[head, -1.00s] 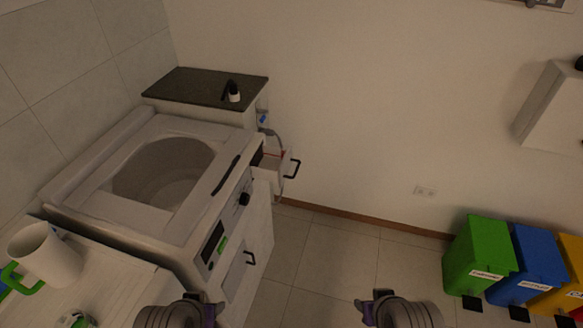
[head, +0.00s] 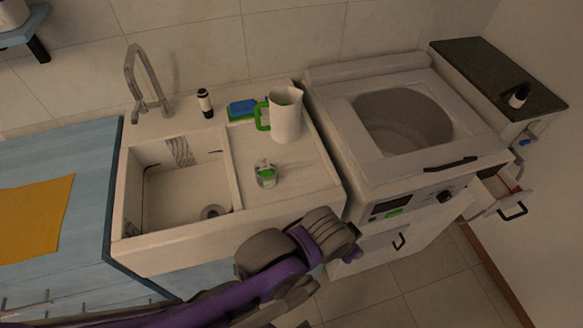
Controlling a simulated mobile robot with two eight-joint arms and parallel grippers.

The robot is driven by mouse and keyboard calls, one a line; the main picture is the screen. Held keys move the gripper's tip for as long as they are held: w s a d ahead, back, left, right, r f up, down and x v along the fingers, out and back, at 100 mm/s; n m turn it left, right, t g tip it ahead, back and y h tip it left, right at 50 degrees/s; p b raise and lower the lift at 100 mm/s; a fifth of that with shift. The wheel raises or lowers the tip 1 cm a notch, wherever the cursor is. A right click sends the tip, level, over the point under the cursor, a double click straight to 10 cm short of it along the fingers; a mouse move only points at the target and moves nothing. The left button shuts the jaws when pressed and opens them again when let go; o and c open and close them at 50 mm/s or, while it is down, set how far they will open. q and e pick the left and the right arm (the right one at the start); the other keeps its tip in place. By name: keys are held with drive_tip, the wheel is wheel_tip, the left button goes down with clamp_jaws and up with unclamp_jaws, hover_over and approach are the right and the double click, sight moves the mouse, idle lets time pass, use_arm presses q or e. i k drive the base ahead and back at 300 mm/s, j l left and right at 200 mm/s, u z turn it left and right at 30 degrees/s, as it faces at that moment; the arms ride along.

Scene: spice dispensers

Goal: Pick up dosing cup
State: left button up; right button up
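A small pale cup with a green part (head: 266,175), which looks like the dosing cup, stands on the white drainboard (head: 310,178) right of the sink basin. My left arm comes in from the lower left, and its gripper end (head: 346,243) is in front of the counter, below and right of the small cup and apart from it. The fingers are too small and dark to tell open from shut. My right gripper is not in view.
A white jug with a green handle (head: 287,115) stands behind the small cup, beside a blue and green sponge (head: 243,109). A dark bottle with a white band (head: 205,103) and tap (head: 145,85) stand behind the sink (head: 232,175). The washing machine (head: 330,95) is to the right, with an open drawer (head: 497,196) beyond.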

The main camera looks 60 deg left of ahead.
sight(266, 170)
drive_tip(key=u, duration=2.25)
drive_tip(key=z, duration=2.25)
drive_tip(key=u, duration=2.25)
drive_tip(key=l+u, duration=0.1)
drive_tip(key=i+l, duration=0.05)
drive_tip(key=l, duration=0.05)
